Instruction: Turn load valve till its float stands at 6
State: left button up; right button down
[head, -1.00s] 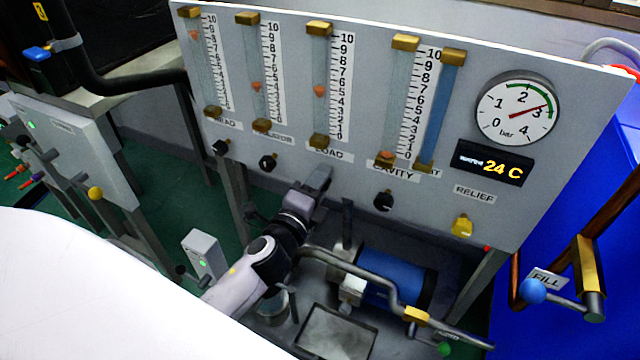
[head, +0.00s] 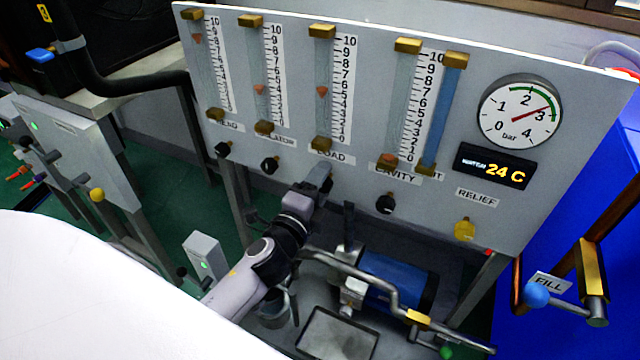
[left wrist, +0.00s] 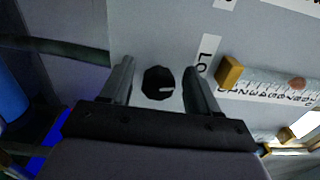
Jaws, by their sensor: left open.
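The load tube (head: 322,65) stands above the LOAD label (head: 331,157). Its orange float (head: 322,91) is near the 5 mark; it also shows in the left wrist view (left wrist: 297,84). My right gripper is not in view.
Other black knobs (head: 269,165) and (head: 386,204) flank the load valve, with a yellow relief knob (head: 464,229) further right. A pressure gauge (head: 521,112) and a 24 C display (head: 492,167) sit at the right. A bent pipe (head: 375,281) and blue cylinder (head: 400,275) lie below.

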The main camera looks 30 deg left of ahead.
pick_arm(q)
jog(key=s, duration=0.7)
jog(key=shift+d, duration=0.2)
jog(key=shift+s, duration=0.1)
dwell(0.4)
